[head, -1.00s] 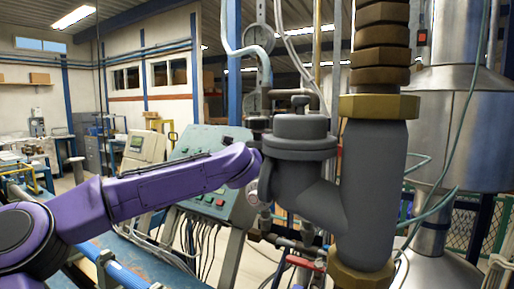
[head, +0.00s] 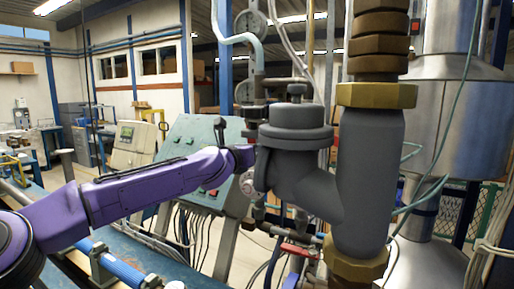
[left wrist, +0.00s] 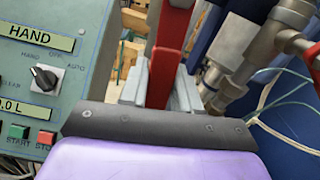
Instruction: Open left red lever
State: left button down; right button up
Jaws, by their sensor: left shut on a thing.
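In the left wrist view my left gripper (left wrist: 160,92) is shut on a red lever (left wrist: 168,62). The lever stands between the two grey fingers and runs up past the top edge of the picture. Its lower end is hidden behind the gripper body. In the head view my purple left arm reaches in from the left, and its hand is hidden behind the grey valve body (head: 296,140). Another red lever (head: 297,250) shows low beside the thick pipe in the head view. A red handle (left wrist: 313,56) is at the right edge of the left wrist view. My right gripper is not in view.
A green control panel (head: 190,150) stands behind my left arm; it also fills the left of the wrist view (left wrist: 40,75). A thick grey pipe (head: 367,180) with brass fittings stands close in front. Metal pipework (left wrist: 265,50) is right of the held lever.

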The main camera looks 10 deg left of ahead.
pick_arm(q)
jog(key=shift+w+a+m, duration=0.15)
jog(key=shift+a+m, duration=0.35)
jog(key=shift+m, duration=0.3)
jog(key=c, duration=0.9)
grip_release()
jog(key=shift+a, duration=0.1)
jog(key=shift+s+f, duration=0.1)
jog(key=shift+s, duration=0.15)
jog(key=b+v, duration=0.3)
jog(key=v, duration=0.7)
